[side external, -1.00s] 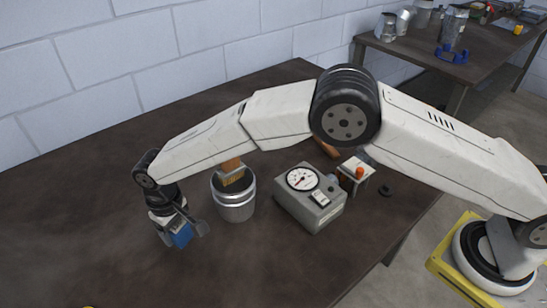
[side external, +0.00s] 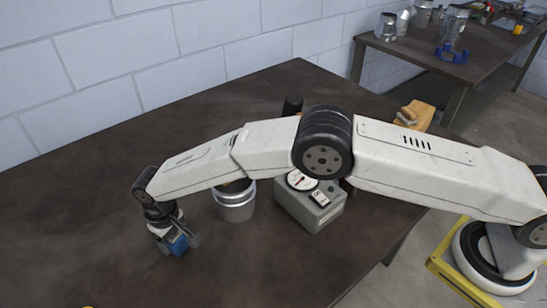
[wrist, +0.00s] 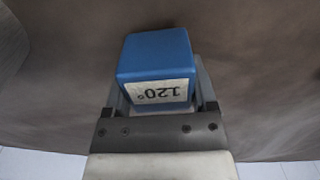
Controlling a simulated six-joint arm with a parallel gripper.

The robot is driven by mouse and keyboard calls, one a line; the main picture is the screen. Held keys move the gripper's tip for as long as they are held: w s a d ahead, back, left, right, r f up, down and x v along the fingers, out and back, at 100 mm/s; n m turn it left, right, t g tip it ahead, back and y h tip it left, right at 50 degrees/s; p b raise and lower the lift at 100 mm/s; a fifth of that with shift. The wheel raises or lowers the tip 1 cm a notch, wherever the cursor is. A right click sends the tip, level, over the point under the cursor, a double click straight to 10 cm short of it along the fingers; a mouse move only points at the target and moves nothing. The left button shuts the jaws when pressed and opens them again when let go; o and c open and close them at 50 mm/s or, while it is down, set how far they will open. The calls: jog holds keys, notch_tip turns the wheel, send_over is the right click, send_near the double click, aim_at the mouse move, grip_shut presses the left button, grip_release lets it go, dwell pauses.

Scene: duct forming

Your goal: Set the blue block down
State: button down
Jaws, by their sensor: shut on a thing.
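The blue block (wrist: 157,57) is between the two fingers of my gripper (wrist: 160,88) in the wrist view. A white label reading 120° is on its near face. In the side external view the blue block (side external: 178,244) shows partly, with my gripper (side external: 180,240) shut around it low over the dark table, left of the metal can. I cannot tell whether the block's underside touches the table.
A metal can (side external: 236,204) stands right of my gripper, partly behind my arm. A grey gauge box (side external: 312,208) stands farther right. The dark table (side external: 90,220) is clear on the left. A second table (side external: 480,65) with metal parts is at the back right.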

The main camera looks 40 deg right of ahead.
jog(key=shift+f, duration=0.3)
jog(key=shift+f, duration=0.15)
grip_release()
notch_tip(320, 180, up, 12)
jog(key=shift+r, duration=0.1)
dwell(0.7)
dwell(0.5)
